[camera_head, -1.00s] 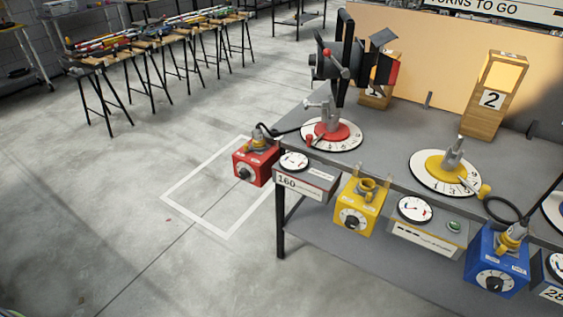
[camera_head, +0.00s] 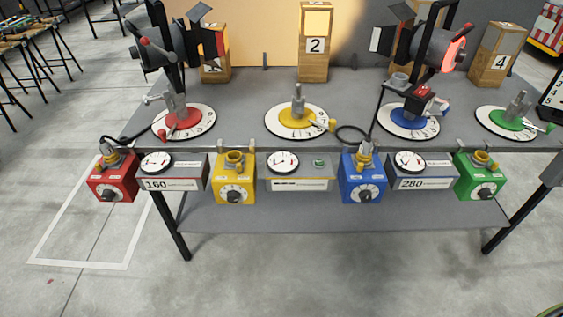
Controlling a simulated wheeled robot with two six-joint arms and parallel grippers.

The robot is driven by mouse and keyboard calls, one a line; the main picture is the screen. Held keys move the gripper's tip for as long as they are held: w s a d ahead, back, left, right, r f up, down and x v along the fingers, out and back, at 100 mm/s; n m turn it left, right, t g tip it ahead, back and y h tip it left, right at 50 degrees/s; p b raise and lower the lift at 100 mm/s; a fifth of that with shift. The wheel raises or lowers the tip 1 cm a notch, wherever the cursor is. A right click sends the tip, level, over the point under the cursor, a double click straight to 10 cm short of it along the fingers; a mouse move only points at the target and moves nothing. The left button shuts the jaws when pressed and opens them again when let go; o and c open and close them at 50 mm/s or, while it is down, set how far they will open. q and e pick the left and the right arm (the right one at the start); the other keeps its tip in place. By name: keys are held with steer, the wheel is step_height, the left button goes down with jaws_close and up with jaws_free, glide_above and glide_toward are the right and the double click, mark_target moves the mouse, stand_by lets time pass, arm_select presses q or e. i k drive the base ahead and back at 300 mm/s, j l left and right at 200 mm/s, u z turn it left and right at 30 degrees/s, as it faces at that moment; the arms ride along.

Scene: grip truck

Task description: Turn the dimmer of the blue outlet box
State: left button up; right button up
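The blue outlet box (camera_head: 362,178) hangs at the front edge of the grey table, right of centre. Its dark round dimmer knob (camera_head: 367,196) faces me on a white dial. A plug with a black cable sits in the top of the box. The meter box reading 280 (camera_head: 423,171) is just right of it. Neither of my grippers can be made out in the view.
Red (camera_head: 112,178), yellow (camera_head: 234,178) and green (camera_head: 480,177) outlet boxes hang along the same table edge. Lamps stand on the red and blue turntables (camera_head: 408,121). A lower shelf (camera_head: 300,213) runs below. The floor in front is clear.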

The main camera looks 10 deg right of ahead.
mark_target(365, 195)
steer(key=z, duration=1.15)
